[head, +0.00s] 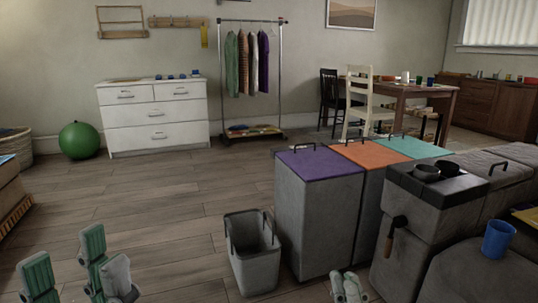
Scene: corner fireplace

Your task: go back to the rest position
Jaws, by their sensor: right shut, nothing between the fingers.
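My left gripper (70,265) is at the bottom left of the head view. Its green-padded fingers stand apart with nothing visible between them, above the wooden floor. My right gripper (347,286) is at the bottom centre, with its fingers together and nothing held. It is in front of the grey bin with the purple lid (318,164). Only the finger ends of both grippers show; the rest is cut off by the lower edge.
A small open grey bin (254,268) stands between my grippers. Bins with orange (370,153) and teal (414,147) lids stand at right. A blue mug (497,239) is on a dark rounded surface. The floor (170,200) at left centre is clear up to the white dresser (155,121).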

